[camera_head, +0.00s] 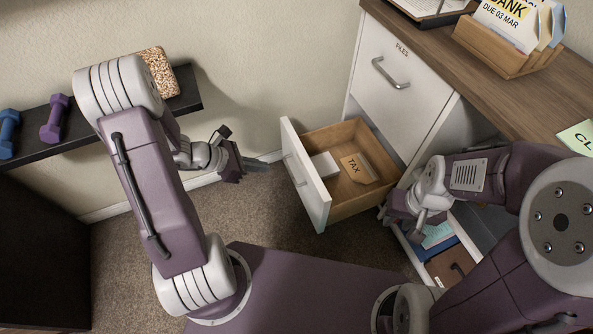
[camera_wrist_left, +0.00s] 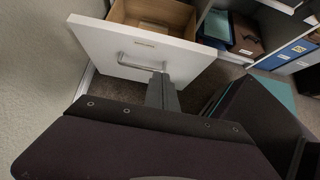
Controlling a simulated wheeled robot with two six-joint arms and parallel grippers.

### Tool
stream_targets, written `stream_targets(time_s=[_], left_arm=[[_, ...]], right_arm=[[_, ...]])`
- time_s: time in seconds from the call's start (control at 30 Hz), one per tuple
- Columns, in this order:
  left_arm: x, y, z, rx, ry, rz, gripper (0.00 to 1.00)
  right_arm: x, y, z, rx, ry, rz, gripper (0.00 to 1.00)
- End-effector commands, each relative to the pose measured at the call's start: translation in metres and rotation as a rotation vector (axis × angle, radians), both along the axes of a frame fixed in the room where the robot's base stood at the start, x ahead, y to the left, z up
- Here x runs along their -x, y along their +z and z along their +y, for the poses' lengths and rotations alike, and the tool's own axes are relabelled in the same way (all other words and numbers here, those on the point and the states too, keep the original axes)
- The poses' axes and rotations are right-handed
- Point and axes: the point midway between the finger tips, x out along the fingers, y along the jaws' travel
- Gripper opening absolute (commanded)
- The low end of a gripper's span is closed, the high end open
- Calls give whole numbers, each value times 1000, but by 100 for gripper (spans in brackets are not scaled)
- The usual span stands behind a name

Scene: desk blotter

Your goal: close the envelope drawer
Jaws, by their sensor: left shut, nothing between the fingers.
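The open envelope drawer (camera_head: 306,176) has a white front and a light wood box. It is pulled out of the white cabinet and holds a brown envelope marked TAX (camera_head: 359,168) and a white stack (camera_head: 324,164). Its front and bar handle (camera_wrist_left: 143,64) face me in the left wrist view. My left gripper (camera_head: 257,163) is shut and empty, to the left of the drawer front. In the left wrist view its fingers (camera_wrist_left: 162,92) overlap the handle's right end; I cannot tell whether they touch. My right gripper (camera_head: 412,220) is right of the drawer, its fingers unclear.
The closed FILES drawer (camera_head: 398,88) is above. The wooden desktop (camera_head: 500,75) carries a letter holder (camera_head: 505,50). A lower compartment (camera_head: 452,262) holds folders and a brown case. A dark shelf (camera_head: 85,115) with dumbbells is at left. Carpet (camera_head: 265,210) before the drawer is clear.

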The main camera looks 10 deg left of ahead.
Motion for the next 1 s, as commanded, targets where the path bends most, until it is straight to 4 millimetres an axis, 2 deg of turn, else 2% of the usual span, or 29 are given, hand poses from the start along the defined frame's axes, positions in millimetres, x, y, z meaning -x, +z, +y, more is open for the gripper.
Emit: stream_targets(time_s=[0.5,0.73,1.0], left_arm=[[-41,-75,-64,0,-6,0,0],[-59,-68,-89,-1,-5,-2,0],[-63,-65,-94,0,-2,-1,0]], right_arm=[[0,-72,0,0,0,1,33],[0,-82,0,0,0,1,33],[0,-82,0,0,0,0,33]])
